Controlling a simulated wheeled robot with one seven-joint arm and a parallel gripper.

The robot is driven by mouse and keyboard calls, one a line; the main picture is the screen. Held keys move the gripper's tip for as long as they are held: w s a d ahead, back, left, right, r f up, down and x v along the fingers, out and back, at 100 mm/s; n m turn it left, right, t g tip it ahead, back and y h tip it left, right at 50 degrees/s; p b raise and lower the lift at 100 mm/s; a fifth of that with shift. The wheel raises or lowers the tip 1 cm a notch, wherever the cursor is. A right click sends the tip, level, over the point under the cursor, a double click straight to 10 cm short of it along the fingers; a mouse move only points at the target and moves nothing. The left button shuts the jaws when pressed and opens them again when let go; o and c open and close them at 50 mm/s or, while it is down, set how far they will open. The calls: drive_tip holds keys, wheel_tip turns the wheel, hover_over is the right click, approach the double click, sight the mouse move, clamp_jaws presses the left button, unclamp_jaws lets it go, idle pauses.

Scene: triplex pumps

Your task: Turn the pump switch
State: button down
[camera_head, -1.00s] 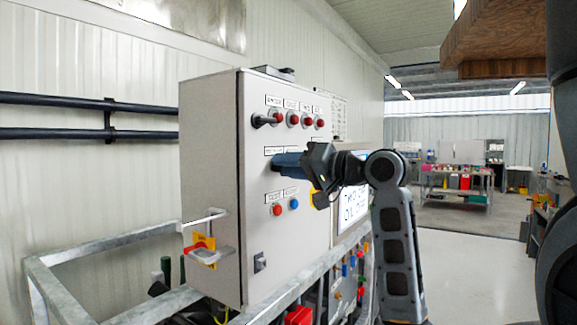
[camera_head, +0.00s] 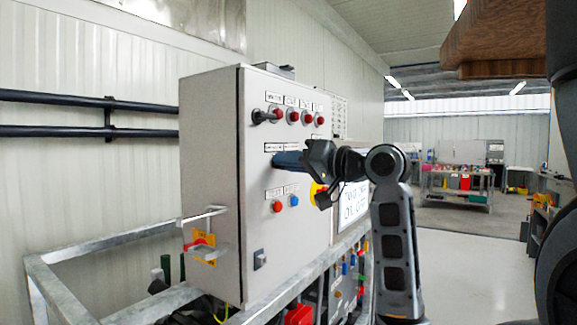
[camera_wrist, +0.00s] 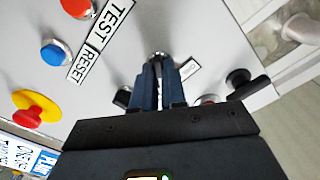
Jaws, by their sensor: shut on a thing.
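The control cabinet (camera_head: 290,225) is a grey box with switches, lamps and buttons on its front. My gripper (camera_head: 276,160) reaches it from the right, its blue fingers against the front in the middle row. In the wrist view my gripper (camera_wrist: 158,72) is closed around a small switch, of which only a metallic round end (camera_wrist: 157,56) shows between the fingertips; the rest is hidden. A black-handled switch (camera_head: 265,117) is in the upper row, apart from my gripper. A black switch (camera_wrist: 243,82) also shows at right in the wrist view.
Red button (camera_wrist: 76,6), blue button (camera_wrist: 53,53) and a yellow-red emergency stop (camera_wrist: 37,107) are close to my fingers. A metal frame (camera_head: 60,285) surrounds the cabinet's base. A yellow-red lock (camera_head: 203,245) protrudes from its left side. Floor is open at right (camera_head: 470,265).

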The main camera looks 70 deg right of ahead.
drive_tip(key=shift+n+b, duration=4.95)
drive_tip(key=shift+n, duration=3.25)
drive_tip(key=c, duration=1.2)
unclamp_jaws()
drive_tip(key=shift+s+a, duration=0.1)
